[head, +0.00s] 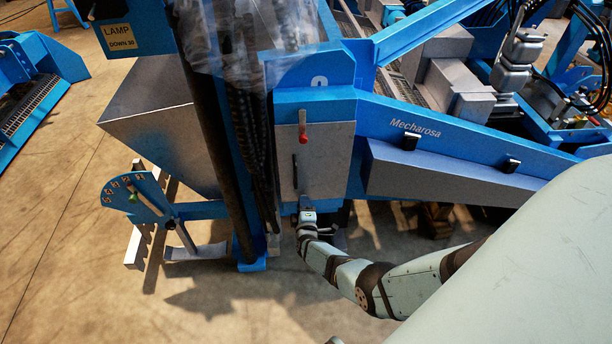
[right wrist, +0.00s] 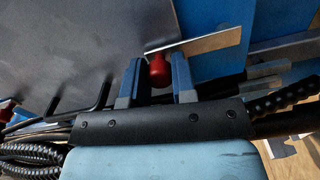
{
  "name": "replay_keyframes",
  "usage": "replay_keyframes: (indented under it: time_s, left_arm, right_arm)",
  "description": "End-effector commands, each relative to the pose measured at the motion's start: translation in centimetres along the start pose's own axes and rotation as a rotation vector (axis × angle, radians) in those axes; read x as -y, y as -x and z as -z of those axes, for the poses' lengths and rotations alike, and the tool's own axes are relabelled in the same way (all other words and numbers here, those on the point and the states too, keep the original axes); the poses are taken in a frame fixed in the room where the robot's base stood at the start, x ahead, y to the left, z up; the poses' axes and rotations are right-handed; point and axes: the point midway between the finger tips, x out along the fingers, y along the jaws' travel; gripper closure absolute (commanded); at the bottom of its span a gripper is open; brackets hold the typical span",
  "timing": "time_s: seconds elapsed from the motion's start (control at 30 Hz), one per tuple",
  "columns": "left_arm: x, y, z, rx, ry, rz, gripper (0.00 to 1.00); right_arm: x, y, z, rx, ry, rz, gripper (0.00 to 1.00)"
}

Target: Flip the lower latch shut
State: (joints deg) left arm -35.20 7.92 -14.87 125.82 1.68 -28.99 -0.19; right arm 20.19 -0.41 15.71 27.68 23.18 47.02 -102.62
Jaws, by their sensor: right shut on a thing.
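The lower latch has a red knob (right wrist: 158,74) joined to a thin pale metal strip (right wrist: 205,40), seen in the right wrist view. My right gripper (right wrist: 157,66) has its two fingers on either side of the red knob and is shut on it. In the head view my right gripper (head: 307,209) is at the bottom edge of the grey panel (head: 317,172), and it hides the lower latch there. The upper latch, with a red handle (head: 303,135), sits near the top of that panel. My left gripper is not in view.
A black bar handle (head: 295,170) stands out from the panel between the latches. Dark hoses (head: 257,140) run down just left of it. A blue beam (head: 440,138) extends right. A blue stand with a numbered plate (head: 135,195) is at left. The floor in front is mostly clear.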

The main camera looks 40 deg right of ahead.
Motion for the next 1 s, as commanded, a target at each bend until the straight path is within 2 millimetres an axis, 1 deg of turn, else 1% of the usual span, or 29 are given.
replay_keyframes:
  time_s: [0.53, 0.57, 0.6, 0.67, 1.0]
  left_arm:
    - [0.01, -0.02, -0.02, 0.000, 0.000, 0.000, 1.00]
    - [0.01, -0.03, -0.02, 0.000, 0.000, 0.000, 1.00]
    - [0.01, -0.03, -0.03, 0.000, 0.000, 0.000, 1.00]
    - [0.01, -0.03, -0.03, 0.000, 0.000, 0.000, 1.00]
    - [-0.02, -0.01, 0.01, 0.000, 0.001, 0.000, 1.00]
  right_arm:
    - [-0.16, -0.21, 0.19, 0.000, 0.026, -0.004, 1.00]
    - [-0.16, -0.22, 0.20, 0.000, 0.026, -0.004, 0.70]
    - [-0.15, -0.21, 0.19, 0.000, 0.026, -0.003, 0.61]
    - [-0.13, -0.18, 0.18, 0.000, 0.026, -0.003, 0.49]
    - [-0.06, -0.04, 0.08, 0.000, 0.026, -0.001, 0.49]
